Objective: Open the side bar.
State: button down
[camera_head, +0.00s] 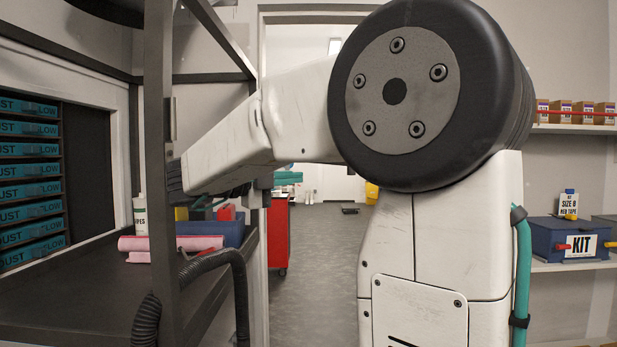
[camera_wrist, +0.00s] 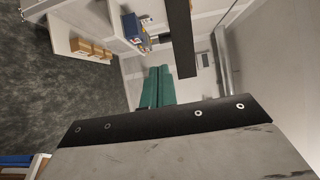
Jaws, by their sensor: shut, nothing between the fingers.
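A dark upright bar (camera_head: 160,130) stands at the front of the rack on the left in the head view. I cannot tell for sure that it is the side bar. In the wrist view a dark bar (camera_wrist: 180,38) runs down from the top edge and ends just beyond my fingers. My gripper (camera_wrist: 158,72) shows there as two green fingers side by side, shut and empty. I cannot tell whether they touch the bar. In the head view my arm reaches left to the upright bar, and the fingertips are hidden.
Behind the bar, a dark shelf (camera_head: 85,290) holds pink rolls (camera_head: 170,243), a bottle (camera_head: 140,215) and a blue box (camera_head: 212,232). A black hose (camera_head: 235,265) loops in front. A red cabinet (camera_head: 278,235) stands by the doorway. A KIT box (camera_head: 570,240) sits on the right shelf.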

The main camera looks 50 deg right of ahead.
aim_at(348, 174)
jog(key=x, duration=1.3)
